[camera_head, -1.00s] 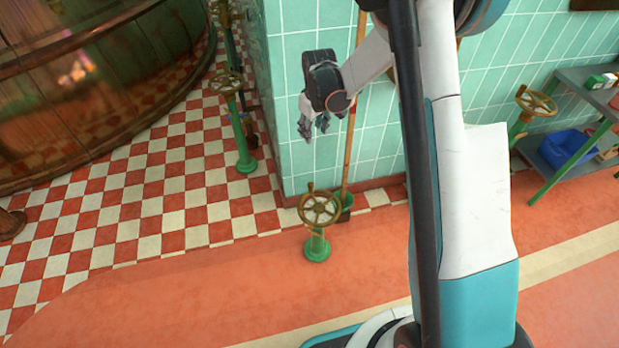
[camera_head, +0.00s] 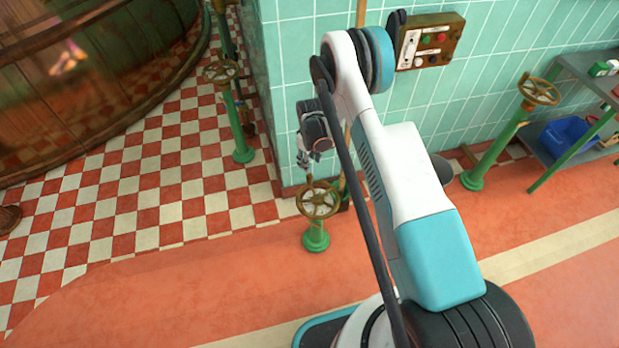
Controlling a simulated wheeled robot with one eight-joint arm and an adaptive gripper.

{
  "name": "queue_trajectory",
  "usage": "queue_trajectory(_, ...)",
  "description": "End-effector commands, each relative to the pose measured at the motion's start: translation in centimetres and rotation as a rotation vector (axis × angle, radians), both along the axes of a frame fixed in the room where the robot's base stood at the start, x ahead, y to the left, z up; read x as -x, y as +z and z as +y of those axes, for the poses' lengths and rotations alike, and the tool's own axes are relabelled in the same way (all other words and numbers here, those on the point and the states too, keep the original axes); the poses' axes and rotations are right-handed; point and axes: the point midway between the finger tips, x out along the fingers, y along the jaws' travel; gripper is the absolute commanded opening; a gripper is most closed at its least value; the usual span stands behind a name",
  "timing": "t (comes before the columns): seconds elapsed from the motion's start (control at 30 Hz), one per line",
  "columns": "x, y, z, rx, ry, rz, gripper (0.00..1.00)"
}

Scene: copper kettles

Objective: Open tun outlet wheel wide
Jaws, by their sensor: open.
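A brass handwheel (camera_head: 318,199) with spokes sits on a short green pedestal (camera_head: 316,240) near the tiled wall corner. Another brass wheel (camera_head: 221,72) tops a taller green post at the left, beside the large wooden tun (camera_head: 85,85). A third brass wheel (camera_head: 540,89) stands on a green post at the right. The frames do not show which one is the tun outlet wheel. My gripper (camera_head: 304,163) is open and empty, pointing down, just above the back of the middle wheel. I cannot tell whether it touches the rim.
A control box (camera_head: 431,41) with buttons hangs on the green tiled wall (camera_head: 296,85). A shelf at the right holds a blue bin (camera_head: 566,136). A wooden pole leans behind the middle wheel.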

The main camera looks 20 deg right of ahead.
Motion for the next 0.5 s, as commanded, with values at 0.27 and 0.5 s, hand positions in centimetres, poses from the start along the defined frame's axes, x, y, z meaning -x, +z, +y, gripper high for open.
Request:
queue_trajectory(0.27,0.0,-6.0,0.0,-0.001,0.0,-0.001,0.42)
queue_trajectory(0.5,0.0,-9.7,0.0,-0.001,0.0,-0.001,0.42)
